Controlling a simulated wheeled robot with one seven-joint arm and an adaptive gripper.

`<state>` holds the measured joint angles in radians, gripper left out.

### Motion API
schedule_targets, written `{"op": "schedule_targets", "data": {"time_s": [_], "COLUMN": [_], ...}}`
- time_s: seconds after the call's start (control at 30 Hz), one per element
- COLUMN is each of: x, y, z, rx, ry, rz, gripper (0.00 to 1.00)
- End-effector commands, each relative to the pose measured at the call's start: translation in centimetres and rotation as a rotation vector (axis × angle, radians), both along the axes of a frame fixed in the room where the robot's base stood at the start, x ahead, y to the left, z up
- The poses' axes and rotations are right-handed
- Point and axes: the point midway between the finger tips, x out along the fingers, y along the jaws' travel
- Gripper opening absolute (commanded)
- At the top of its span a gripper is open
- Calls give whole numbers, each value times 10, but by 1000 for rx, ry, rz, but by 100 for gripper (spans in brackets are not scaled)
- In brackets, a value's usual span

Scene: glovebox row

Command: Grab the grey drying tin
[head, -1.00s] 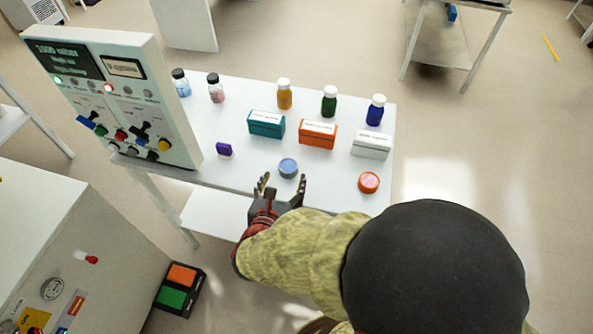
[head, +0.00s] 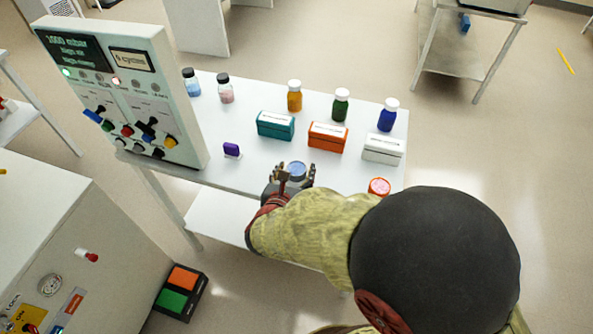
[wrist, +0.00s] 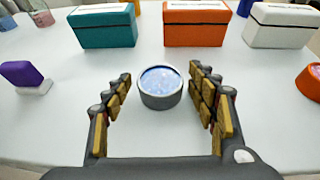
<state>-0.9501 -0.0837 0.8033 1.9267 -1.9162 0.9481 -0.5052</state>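The grey drying tin (wrist: 160,87) is a small round tin with a pale blue top, standing on the white table. In the wrist view it sits ahead of my gripper (wrist: 160,100), centred between the fingertips. My gripper is open, with a finger to each side of the tin and a gap on both sides. In the head view the tin (head: 296,169) shows at the table's front edge area, with my gripper (head: 294,178) reaching it from the front and partly covering it.
Behind the tin stand a teal box (head: 275,125), an orange box (head: 327,136) and a white box (head: 382,149). A purple item (head: 231,149) is to the left, an orange round tin (head: 379,187) to the right. Several bottles line the back. A control panel (head: 125,100) stands at left.

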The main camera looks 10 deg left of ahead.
Motion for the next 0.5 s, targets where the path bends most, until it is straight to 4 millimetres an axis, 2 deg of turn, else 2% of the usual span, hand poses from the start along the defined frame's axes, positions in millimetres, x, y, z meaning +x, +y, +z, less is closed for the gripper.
{"op": "schedule_targets", "data": {"time_s": [0.5], "x": [0], "y": [0], "z": [0], "rx": [0], "ry": [0], "rz": [0], "gripper": [26]}}
